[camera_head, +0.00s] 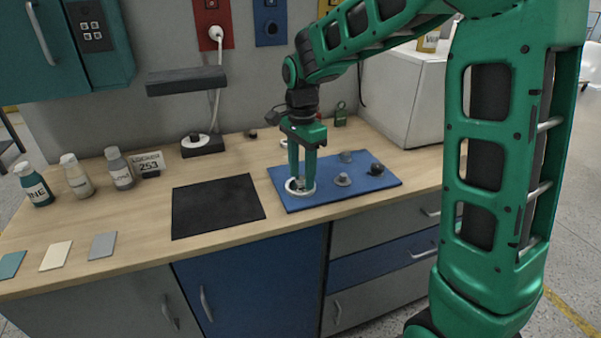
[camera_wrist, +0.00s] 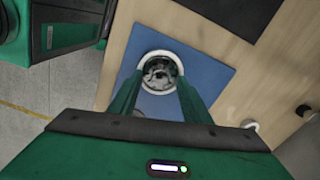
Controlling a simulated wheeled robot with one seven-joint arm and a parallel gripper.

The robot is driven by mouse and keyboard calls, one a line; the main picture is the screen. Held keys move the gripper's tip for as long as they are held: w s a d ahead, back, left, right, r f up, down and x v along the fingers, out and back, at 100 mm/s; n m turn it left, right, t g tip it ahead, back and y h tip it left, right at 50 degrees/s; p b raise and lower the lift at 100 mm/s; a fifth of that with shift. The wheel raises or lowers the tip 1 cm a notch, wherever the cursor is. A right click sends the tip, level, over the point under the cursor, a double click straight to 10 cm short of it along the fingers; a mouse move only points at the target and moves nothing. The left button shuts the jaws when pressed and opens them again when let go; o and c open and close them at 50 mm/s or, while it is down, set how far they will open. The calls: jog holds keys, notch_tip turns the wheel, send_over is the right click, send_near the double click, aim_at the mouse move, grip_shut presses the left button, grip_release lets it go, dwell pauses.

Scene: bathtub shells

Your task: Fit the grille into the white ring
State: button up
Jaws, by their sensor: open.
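The white ring (camera_head: 289,188) lies on the blue mat (camera_head: 330,199), near its left end. In the wrist view, the white ring (camera_wrist: 165,52) surrounds a grey metallic piece (camera_wrist: 157,72) that looks like the grille. I cannot tell whether this piece sits fully seated or level. My gripper (camera_head: 301,184) points straight down over the ring, its fingers apart. In the wrist view my gripper (camera_wrist: 159,82) has its fingertips at either side of the ring's near part. The fingers partly hide the ring and its inside in the head view.
Small grey pieces (camera_head: 343,180) and a dark knob (camera_head: 377,170) stand on the mat to the right. A black mat (camera_head: 217,206) lies left of it. A grey box (camera_head: 405,95) stands behind right.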

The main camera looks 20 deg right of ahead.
aim_at(302, 177)
notch_tip(302, 177, up, 11)
jog(key=shift+f, duration=0.2)
dwell(0.6)
jog(key=s+d+f+n, duration=0.3)
jog(key=s+d+n, duration=0.1)
jog(key=s+d, duration=1)
jog(key=s+d+f+n, duration=0.1)
jog(key=s+f+n, duration=0.1)
jog(key=s, duration=0.6)
jog(key=s+d+f+n, duration=0.2)
jog(key=s+f, duration=0.3)
jog(key=s, duration=0.4)
jog(key=shift+s+n, duration=0.2)
jog(key=shift+n, duration=0.1)
jog(key=shift+d, duration=0.1)
jog(key=shift+w+f, duration=0.2)
jog(key=shift+w, duration=0.4)
